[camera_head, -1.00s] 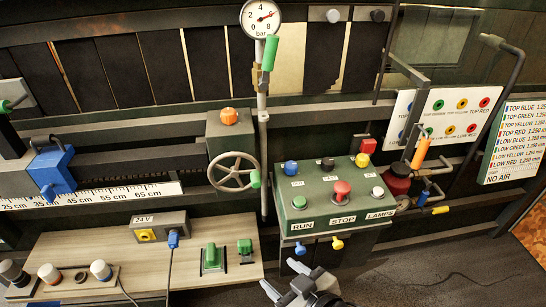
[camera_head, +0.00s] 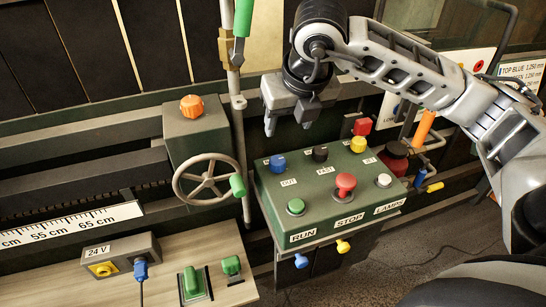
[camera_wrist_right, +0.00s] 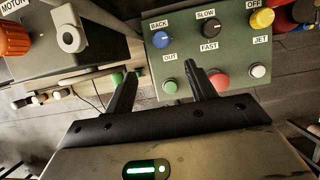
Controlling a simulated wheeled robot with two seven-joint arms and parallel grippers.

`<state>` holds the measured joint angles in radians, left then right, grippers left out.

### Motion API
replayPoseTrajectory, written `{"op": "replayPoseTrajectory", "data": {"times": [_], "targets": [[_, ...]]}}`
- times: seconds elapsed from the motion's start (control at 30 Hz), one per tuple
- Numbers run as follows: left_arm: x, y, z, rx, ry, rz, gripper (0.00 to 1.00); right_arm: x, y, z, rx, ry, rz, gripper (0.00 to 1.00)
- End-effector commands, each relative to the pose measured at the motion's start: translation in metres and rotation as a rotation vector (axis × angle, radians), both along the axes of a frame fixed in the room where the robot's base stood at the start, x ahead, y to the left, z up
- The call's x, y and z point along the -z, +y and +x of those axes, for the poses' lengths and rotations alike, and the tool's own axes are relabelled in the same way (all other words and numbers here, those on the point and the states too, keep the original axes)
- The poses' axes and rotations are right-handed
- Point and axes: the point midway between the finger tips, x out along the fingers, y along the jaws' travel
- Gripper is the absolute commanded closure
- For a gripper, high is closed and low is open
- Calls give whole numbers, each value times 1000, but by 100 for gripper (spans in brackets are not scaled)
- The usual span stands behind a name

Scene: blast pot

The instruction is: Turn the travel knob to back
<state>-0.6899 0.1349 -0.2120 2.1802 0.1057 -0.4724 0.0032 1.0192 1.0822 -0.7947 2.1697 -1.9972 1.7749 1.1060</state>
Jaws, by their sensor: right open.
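The blue travel knob (camera_head: 277,162) sits at the back left of the green control box. In the right wrist view the blue knob (camera_wrist_right: 162,39) lies between the labels BACK and OUT; I cannot make out where it points. My right gripper (camera_head: 287,126) hangs fingers down above and behind the knob, apart from it. In the right wrist view its fingers (camera_wrist_right: 160,70) are spread and empty, with the knob beyond the gap between them. My left gripper is not in view.
The box (camera_head: 335,208) also carries a black knob (camera_head: 320,154), a yellow knob (camera_head: 358,145), a red stop button (camera_head: 345,183), a green button (camera_head: 296,206) and a white button (camera_head: 384,181). A handwheel (camera_head: 206,180) stands left. A vertical pipe with a green lever (camera_head: 242,18) rises behind.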

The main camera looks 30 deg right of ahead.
Motion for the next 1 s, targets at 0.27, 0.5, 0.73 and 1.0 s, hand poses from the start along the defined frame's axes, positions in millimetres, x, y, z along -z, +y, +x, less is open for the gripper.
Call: {"op": "replayPoseTrajectory", "data": {"times": [0.27, 0.5, 0.73, 1.0], "targets": [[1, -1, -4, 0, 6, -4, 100, 39, -6, 15, 8, 4, -8, 45], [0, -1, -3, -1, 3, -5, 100, 88, -10, 35, 6, 3, -6, 45], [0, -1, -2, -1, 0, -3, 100, 126, -13, 50, 3, 1, -5, 45], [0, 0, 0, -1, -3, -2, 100, 144, -15, 58, 2, -1, -4, 45]]}}
